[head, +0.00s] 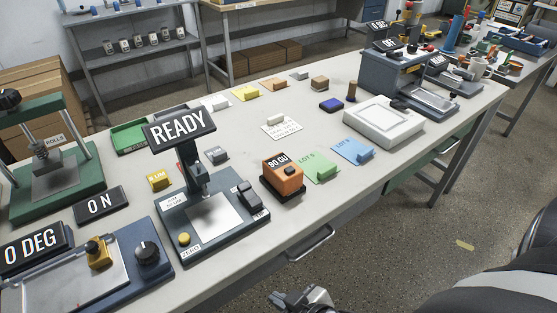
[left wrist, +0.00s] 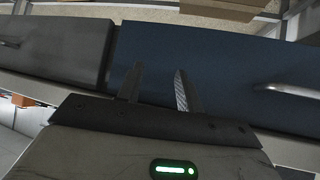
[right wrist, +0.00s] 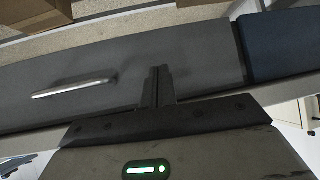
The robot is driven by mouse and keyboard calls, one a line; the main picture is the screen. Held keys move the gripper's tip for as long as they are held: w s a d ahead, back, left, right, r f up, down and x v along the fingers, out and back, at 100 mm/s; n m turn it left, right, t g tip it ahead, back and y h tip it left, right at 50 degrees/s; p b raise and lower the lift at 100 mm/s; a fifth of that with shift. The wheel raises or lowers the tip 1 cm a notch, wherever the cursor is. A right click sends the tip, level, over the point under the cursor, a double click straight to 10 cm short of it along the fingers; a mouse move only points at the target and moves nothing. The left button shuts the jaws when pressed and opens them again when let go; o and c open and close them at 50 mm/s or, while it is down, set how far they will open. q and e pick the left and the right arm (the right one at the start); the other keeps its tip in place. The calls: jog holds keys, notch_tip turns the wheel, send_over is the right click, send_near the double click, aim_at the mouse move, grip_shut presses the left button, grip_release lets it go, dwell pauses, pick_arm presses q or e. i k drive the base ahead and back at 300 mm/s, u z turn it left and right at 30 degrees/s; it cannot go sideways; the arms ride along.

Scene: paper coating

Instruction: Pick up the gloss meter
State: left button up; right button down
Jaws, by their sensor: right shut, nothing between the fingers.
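The orange block with a "90 GU" display (head: 287,181), which looks like the gloss meter, sits on a dark base on the table in the head view, right of the "READY" stand. My right gripper (head: 285,299) is low at the bottom of the head view, below the table's front edge and apart from the block. Its fingers are together and empty in the right wrist view (right wrist: 159,78). My left gripper (left wrist: 158,80) shows only in the left wrist view, with its fingers apart and nothing between them. Both wrist views face drawer fronts.
The "READY" stand (head: 211,222) is close left of the orange block. A green card marked "LOT S" (head: 318,170) and a blue card (head: 350,149) lie to its right. A pale flat device (head: 383,121) is farther right. A drawer handle (head: 311,245) juts out below the table edge.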

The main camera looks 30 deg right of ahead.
aim_at(273, 167)
jog(key=k, duration=0.95)
jog(key=z, duration=1.05)
jog(key=i, duration=0.95)
jog(key=u, duration=0.2)
